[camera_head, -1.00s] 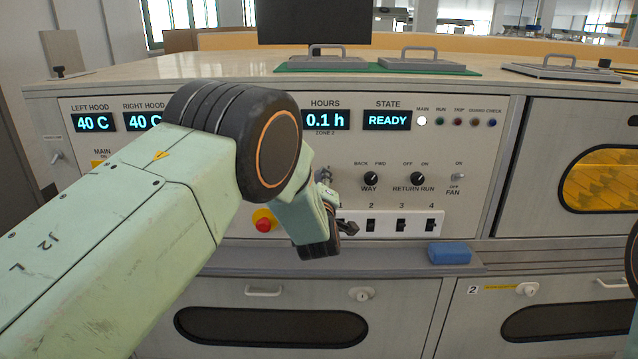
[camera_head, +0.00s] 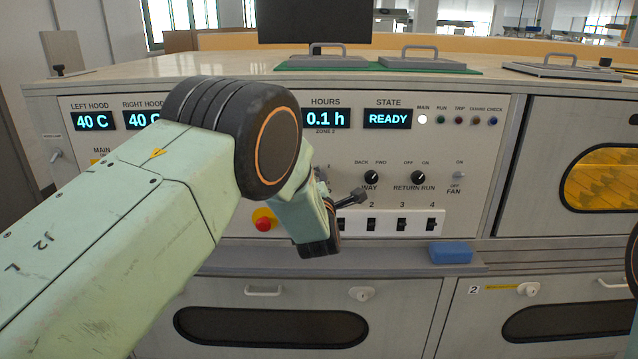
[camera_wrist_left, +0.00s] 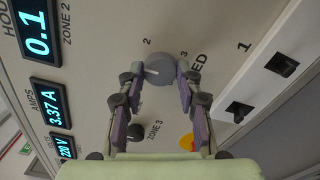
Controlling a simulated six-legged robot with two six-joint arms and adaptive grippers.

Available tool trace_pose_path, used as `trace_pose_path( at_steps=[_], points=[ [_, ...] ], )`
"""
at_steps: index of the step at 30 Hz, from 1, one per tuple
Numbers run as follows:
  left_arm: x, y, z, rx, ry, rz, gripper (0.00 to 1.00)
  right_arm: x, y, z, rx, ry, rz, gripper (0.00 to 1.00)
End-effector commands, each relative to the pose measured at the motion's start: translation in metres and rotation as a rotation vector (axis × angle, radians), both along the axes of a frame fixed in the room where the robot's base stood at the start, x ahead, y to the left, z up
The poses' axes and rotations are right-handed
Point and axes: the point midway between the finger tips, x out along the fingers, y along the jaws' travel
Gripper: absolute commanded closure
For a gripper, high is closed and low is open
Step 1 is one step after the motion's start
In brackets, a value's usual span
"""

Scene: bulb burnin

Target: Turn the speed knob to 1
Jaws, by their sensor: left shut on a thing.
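The speed knob (camera_wrist_left: 159,69) is a round grey knob on the panel in the left wrist view. The printed 2 and 3 show beside it; part of the word SPEED is covered. A white mark on its face points roughly toward the left-hand finger in the picture, and I see no 1 beside the knob. My left gripper (camera_wrist_left: 158,78) is shut on the knob, one finger on each side. My right gripper is not in view.
A red button (camera_head: 264,224) sits left below my wrist. Rocker switches (camera_head: 402,224) and the WAY knob (camera_head: 371,178) are close on the right. A blue block (camera_head: 450,252) lies on the ledge. In the wrist view, a black zone knob (camera_wrist_left: 135,131) is near the fingers.

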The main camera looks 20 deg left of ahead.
Motion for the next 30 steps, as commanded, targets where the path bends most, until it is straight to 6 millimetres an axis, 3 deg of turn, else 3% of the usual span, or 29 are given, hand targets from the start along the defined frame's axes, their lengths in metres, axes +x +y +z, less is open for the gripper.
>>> trace_pose_path(
  at_steps=[18, 30],
  points=[
    [0.002, -0.001, 0.004, -0.527, -0.161, -0.003, 0.97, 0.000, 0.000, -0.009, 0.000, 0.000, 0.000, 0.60],
    [0.002, -0.001, 0.005, -0.707, -0.215, -0.005, 0.97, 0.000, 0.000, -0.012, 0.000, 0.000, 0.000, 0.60]
  ],
)
